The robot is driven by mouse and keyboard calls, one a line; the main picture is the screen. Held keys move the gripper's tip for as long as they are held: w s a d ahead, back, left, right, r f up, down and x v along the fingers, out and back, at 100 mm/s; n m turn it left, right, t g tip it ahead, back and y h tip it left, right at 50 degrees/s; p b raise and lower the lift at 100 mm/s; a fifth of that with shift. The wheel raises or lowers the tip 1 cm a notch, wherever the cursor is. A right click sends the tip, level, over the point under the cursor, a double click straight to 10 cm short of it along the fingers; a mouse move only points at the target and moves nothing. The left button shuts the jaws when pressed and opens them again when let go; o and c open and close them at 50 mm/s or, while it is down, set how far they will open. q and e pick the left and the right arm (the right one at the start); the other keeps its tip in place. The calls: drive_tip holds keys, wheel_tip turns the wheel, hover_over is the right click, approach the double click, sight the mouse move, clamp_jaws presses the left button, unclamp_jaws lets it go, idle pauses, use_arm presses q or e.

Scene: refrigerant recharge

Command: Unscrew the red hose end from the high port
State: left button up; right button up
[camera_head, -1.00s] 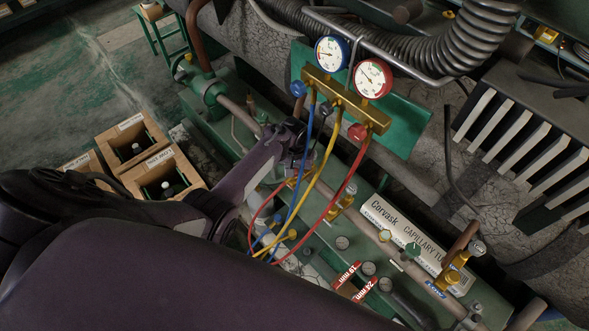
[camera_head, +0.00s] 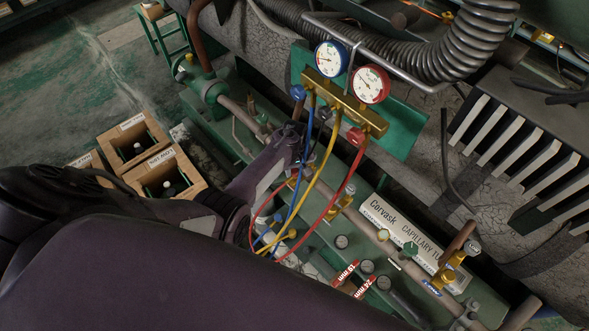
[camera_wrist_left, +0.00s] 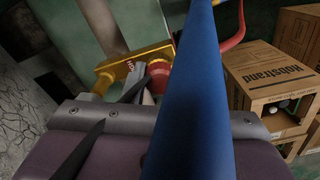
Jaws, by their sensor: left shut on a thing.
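In the left wrist view, the red and brass hose end (camera_wrist_left: 158,75) sits against the brass high port (camera_wrist_left: 122,70), which has a red tag. The red hose (camera_wrist_left: 232,40) bends away from it. My left gripper (camera_wrist_left: 150,82) is shut on the red hose end; a blue hose in front hides part of the grip. In the head view, my left gripper (camera_head: 297,160) reaches in below the manifold, and its fingertips and the hose end are mostly hidden. The red hose (camera_head: 338,195) hangs in a loop from the manifold (camera_head: 345,103). My right gripper is not seen.
Blue (camera_head: 305,170) and yellow (camera_head: 320,180) hoses hang close beside my left gripper. Two gauges (camera_head: 370,84) top the manifold. A white-labelled capillary tube box (camera_head: 400,235) lies to the right.

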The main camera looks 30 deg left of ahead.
sight(294, 171)
use_arm(q)
drive_tip(key=shift+d+n, duration=0.1)
drive_tip(key=shift+n, duration=1.7)
drive_tip(key=shift+n, duration=1)
drive_tip(key=shift+r+p, duration=0.15)
drive_tip(key=shift+p, duration=0.15)
drive_tip(key=shift+r+p, duration=2.4)
